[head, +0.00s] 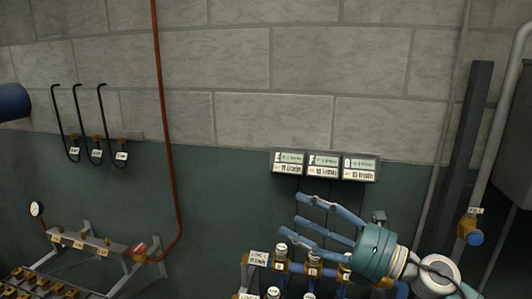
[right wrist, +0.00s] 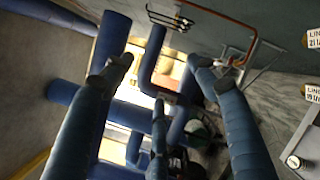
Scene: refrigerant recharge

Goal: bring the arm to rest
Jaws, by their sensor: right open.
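My right gripper (head: 300,218) is in the lower right of the head view, its blue fingers spread and pointing left. It is open and empty, in front of the green lower wall and below three small displays (head: 324,166). In the right wrist view my right gripper (right wrist: 160,85) shows its fingers apart with nothing between them. My left gripper is not in view.
Labelled valves (head: 281,267) stand close below the right fingers, partly hidden by the hand. A grey pipe with a labelled valve (head: 470,226) is at the right. A manifold (head: 80,240), red pipe (head: 165,120) and black hooked hoses (head: 78,120) are at the left.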

